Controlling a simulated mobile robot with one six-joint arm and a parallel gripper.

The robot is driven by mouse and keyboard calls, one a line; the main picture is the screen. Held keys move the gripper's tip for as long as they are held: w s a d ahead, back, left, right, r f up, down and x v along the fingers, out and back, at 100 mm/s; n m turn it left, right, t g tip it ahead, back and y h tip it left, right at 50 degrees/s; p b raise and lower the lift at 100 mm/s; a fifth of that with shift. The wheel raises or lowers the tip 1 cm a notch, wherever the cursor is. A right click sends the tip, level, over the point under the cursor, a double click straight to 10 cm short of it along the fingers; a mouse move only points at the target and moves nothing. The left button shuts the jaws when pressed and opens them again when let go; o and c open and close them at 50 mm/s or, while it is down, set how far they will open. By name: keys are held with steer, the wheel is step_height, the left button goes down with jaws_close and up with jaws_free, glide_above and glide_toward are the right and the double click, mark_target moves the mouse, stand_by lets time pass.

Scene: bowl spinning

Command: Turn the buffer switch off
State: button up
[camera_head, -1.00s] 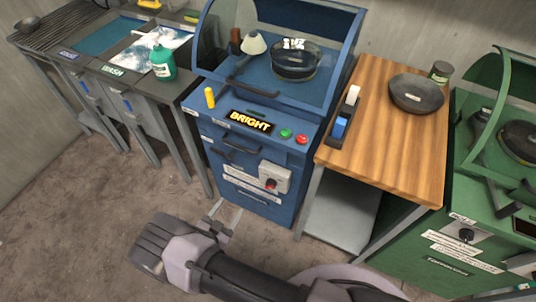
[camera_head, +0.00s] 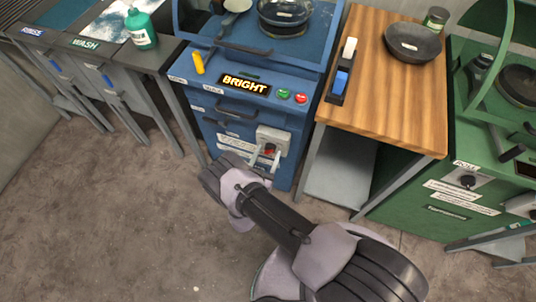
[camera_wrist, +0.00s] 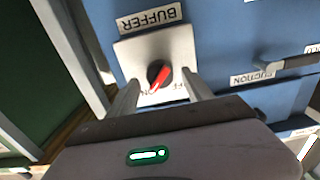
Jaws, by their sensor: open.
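The buffer switch is a black knob with a red pointer (camera_wrist: 158,75) on a pale square plate. The plate (camera_head: 273,137) is on the front of the blue machine. In the wrist view the label "BUFFER" appears upside down, and the lettering at the knob is partly hidden by my fingers. The red pointer slants toward the lower left there. My gripper (camera_wrist: 160,84) is open, with one finger on each side of the knob; I cannot tell whether they touch it. In the head view my gripper (camera_head: 264,156) is at the plate.
The blue machine (camera_head: 225,130) also has a "BRIGHT" display (camera_head: 246,84), green and red buttons and drawer handles. A handle (camera_wrist: 285,62) sticks out beside the switch. A wooden table (camera_head: 385,112) and a green machine (camera_head: 412,205) stand right. Floor is clear at left.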

steer(key=shift+w+d, duration=0.15)
steer(key=shift+w, duration=0.25)
jaws_close()
